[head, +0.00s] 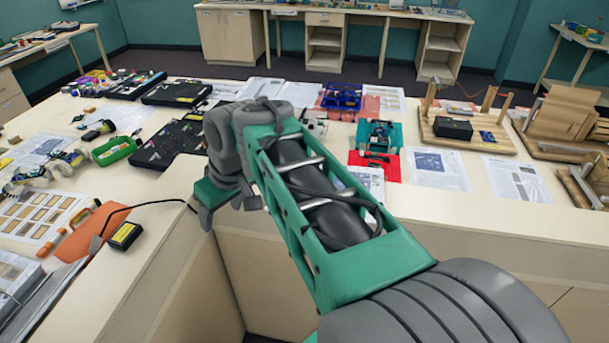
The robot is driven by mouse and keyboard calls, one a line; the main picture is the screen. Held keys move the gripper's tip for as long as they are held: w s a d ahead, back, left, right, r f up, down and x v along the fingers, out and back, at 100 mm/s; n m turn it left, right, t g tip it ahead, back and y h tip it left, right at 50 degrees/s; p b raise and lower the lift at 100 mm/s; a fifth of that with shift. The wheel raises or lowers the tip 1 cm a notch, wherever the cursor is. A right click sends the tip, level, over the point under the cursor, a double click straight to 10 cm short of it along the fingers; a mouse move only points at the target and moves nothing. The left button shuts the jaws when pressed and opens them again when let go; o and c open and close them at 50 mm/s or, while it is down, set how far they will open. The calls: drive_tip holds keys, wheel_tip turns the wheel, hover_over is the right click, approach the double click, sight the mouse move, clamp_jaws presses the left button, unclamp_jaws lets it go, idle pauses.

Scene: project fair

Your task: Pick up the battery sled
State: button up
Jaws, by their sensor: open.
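I cannot tell for certain which object is the battery sled. One candidate is a teal tray-like part (379,135) with dark parts in it, at the red mat (392,173) right of centre. Another is a bright green open holder (113,151) on the left part of the table. My arm reaches from the lower right to the middle. My gripper (207,211) hangs at its end by the inner table edge, apart from both candidates. It is open and I see nothing in it; its fingers are small and partly hidden by the wrist.
The light table (165,215) is crowded. A black foam tray (168,143) lies behind my gripper. A black-and-yellow box (125,235) with a cable is at the left front. A blue crate (342,96) and a wooden stand (467,133) are farther back. Bare tabletop shows along the front edge.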

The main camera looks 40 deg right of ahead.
drive_tip(key=w+d+r+n+y, duration=0.1)
drive_tip(key=w+d, duration=0.1)
drive_tip(key=d, duration=0.5)
drive_tip(key=w+d+r+n, duration=0.1)
drive_tip(key=w+d, duration=0.2)
drive_tip(key=d, duration=0.4)
drive_tip(key=s+d+n, duration=0.1)
drive_tip(key=d, duration=0.4)
drive_tip(key=s+d+f+n, duration=0.1)
drive_tip(key=s+d, duration=0.1)
drive_tip(key=d, duration=0.2)
drive_tip(key=s+d+n, duration=0.1)
drive_tip(key=s+d, duration=0.1)
drive_tip(key=d, duration=0.3)
drive_tip(key=shift+d+f+y+p, duration=0.3)
drive_tip(key=shift+d+f+p, duration=0.05)
drive_tip(key=shift+f+p, duration=0.05)
drive_tip(key=shift+s+d+f+n+b, duration=0.15)
drive_tip(key=shift+d+f+b, duration=0.1)
drive_tip(key=shift+f, duration=0.2)
drive_tip(key=shift+s+d+f+n+b, duration=0.15)
drive_tip(key=shift+d+f+b, duration=0.1)
drive_tip(key=shift+f, duration=0.2)
drive_tip(key=x, duration=0.2)
drive_tip(key=b+x, duration=0.1)
drive_tip(key=x, duration=0.1)
drive_tip(key=a+x, duration=0.1)
drive_tip(key=x, duration=0.1)
drive_tip(key=shift+w, duration=0.4)
drive_tip(key=shift+c, duration=0.2)
